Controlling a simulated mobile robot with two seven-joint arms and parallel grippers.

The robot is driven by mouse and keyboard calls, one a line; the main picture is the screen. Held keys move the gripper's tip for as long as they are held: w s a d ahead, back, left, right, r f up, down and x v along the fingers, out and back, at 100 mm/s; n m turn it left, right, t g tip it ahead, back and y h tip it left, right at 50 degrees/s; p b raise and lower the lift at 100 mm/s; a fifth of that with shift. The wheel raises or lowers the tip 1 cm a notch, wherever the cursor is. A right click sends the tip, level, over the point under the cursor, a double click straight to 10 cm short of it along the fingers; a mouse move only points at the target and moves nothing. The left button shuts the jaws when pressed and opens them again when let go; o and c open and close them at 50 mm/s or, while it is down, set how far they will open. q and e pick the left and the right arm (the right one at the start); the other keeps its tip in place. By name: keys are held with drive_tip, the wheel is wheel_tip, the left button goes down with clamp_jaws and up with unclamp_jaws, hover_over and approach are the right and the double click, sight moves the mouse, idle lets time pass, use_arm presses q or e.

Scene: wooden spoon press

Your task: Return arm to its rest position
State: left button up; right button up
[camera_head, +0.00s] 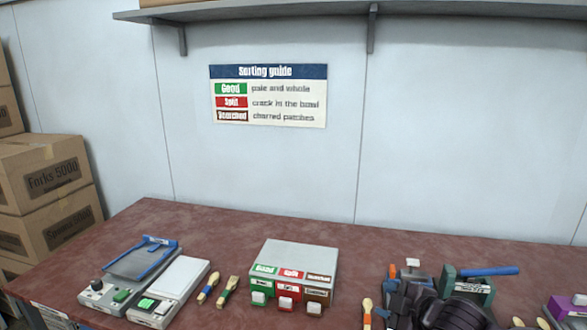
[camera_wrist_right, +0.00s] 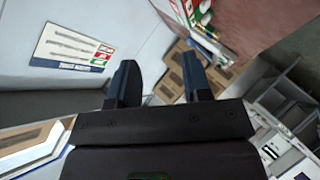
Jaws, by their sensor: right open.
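My right gripper (camera_wrist_right: 160,82) is open in the right wrist view, with its two dark fingers apart and nothing between them. In the head view, my dark right arm and gripper (camera_head: 448,311) are at the bottom right. They hide part of a green press with a blue handle (camera_head: 488,271). My left gripper is not in view. Two wooden spoons (camera_head: 218,289) with coloured handles lie on the table left of the sorting box (camera_head: 294,256).
The red-brown table (camera_head: 215,225) is bare along the back. Two devices, one with a blue-framed tray (camera_head: 142,258) and one with a white plate (camera_head: 182,276), stand at left. A purple box (camera_head: 567,310) is at far right. A shelf (camera_head: 270,12) hangs above. Cartons (camera_head: 45,175) are stacked left.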

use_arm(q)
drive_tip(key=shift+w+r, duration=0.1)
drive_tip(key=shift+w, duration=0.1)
use_arm(e)
drive_tip(key=s+d+f+m+h, duration=0.3)
drive_tip(key=s+f+m, duration=0.4)
drive_tip(key=s+f, duration=0.3)
drive_tip(key=s+d+f+m+h, duration=0.3)
drive_tip(key=s+f+m, duration=0.5)
drive_tip(key=s, duration=0.8)
wheel_tip(320, 180, down, 3)
drive_tip(key=shift+d, duration=0.75)
drive_tip(key=shift+s, duration=0.1)
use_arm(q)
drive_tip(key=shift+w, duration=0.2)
